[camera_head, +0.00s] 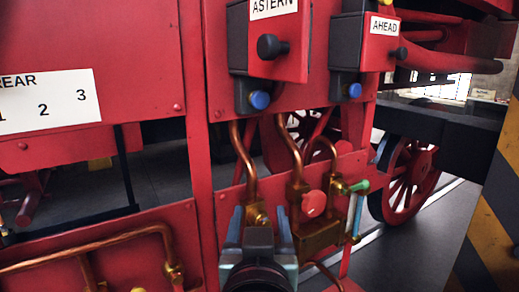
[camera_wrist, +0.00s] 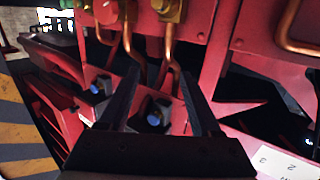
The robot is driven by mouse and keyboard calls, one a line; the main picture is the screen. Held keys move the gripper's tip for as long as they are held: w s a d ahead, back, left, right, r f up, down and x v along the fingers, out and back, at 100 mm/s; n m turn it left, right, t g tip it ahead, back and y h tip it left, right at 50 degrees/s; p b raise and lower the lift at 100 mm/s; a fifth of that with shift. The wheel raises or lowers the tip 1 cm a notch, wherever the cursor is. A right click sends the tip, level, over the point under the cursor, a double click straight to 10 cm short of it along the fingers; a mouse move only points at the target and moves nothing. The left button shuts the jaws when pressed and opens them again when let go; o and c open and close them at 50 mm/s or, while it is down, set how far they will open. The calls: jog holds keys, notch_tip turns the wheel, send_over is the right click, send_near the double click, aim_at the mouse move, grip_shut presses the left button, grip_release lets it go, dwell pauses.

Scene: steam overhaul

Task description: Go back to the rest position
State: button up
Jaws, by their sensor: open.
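My gripper (camera_head: 260,215) is in the lower middle of the head view, its two fingers spread and pointing at the red panel near the copper pipes. The wrist view is turned over and shows the two dark fingers of the gripper (camera_wrist: 162,92) apart, with nothing held between them. Beyond the fingers in that view are a blue-knobbed box (camera_wrist: 155,115) and the copper pipes (camera_wrist: 172,50). I cannot tell whether a fingertip touches anything.
Above the gripper are the ASTERN box (camera_head: 278,55) and the AHEAD box (camera_head: 378,50), with blue knobs below. A yellow-striped post (camera_head: 500,200) stands far right. Copper pipe (camera_head: 120,237) runs lower left.

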jog(key=s+r+t, duration=0.5)
jog(key=s+r, duration=0.1)
jog(key=r, duration=0.6)
jog(key=s+r+t, duration=0.5)
jog(key=s+r, duration=0.2)
jog(key=r, duration=0.6)
jog(key=shift+s+r, duration=0.2)
jog(key=shift+r, duration=0.05)
jog(key=shift+w, duration=0.1)
